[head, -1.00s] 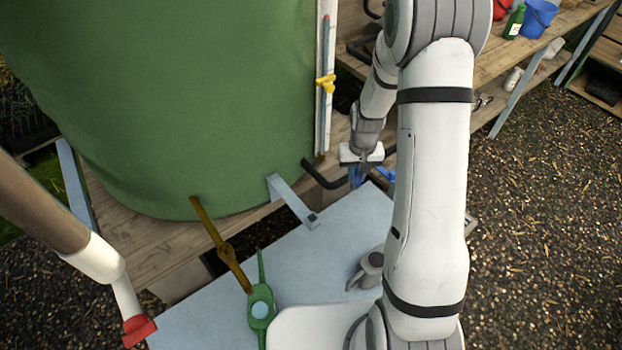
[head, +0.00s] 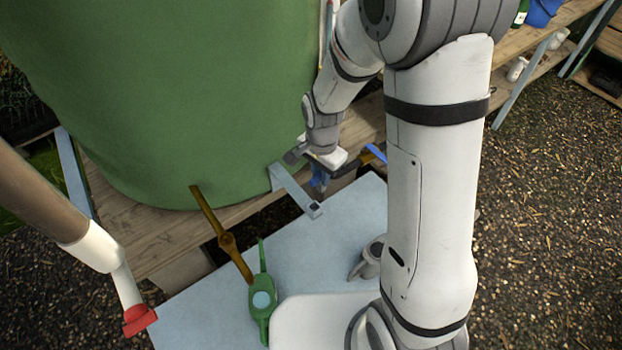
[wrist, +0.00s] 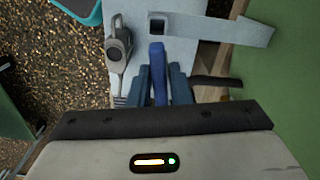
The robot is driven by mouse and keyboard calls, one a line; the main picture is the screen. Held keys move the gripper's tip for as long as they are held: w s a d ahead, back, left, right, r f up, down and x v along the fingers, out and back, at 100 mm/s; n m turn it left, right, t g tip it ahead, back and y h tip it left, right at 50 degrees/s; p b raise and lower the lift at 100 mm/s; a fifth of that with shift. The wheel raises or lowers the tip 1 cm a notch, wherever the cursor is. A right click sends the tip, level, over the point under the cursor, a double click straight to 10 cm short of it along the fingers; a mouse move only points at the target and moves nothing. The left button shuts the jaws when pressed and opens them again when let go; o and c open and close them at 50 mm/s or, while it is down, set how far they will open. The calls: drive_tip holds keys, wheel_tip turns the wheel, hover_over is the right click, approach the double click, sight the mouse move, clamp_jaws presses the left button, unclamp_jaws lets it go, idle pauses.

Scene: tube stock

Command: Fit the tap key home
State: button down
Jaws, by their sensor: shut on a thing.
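My gripper (wrist: 161,88) is shut on a blue piece (wrist: 157,62), which I take for the tap key. The piece stands between the two blue-grey fingers in the wrist view, its end pointing toward a pale metal strap (wrist: 215,30) with a dark square hole (wrist: 157,24). A gap shows between them in that picture; their height difference cannot be told. In the head view my gripper (head: 319,182) is just beyond the strap (head: 292,187) and its square hole (head: 315,210). The key's lower part is hidden.
A big green barrel (head: 180,100) stands on a wooden bench left of my gripper. A dark bar (wrist: 215,81) lies close beside the fingers. A grey jug-like item (head: 369,260), a brown lever (head: 227,242) and a green fitting (head: 262,300) are by the pale blue plate (head: 325,255).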

drive_tip(key=shift+s+a+r+m, duration=0.2)
drive_tip(key=shift+s+a+m, duration=0.25)
drive_tip(key=shift+s+m, duration=0.1)
drive_tip(key=shift+s+a+r+m, duration=0.2)
drive_tip(key=shift+s+a+m, duration=0.25)
drive_tip(key=shift+s, duration=0.1)
drive_tip(key=shift+f+b, duration=1.95)
drive_tip(key=shift+f, duration=0.6)
drive_tip(key=shift+a, duration=0.1)
drive_tip(key=shift+f+b, duration=1.75)
drive_tip(key=shift+f, duration=0.1)
idle(0.4)
idle(0.6)
drive_tip(key=c, duration=1.3)
unclamp_jaws()
drive_tip(key=shift+o, duration=0.2)
drive_tip(key=shift+r, duration=3.9)
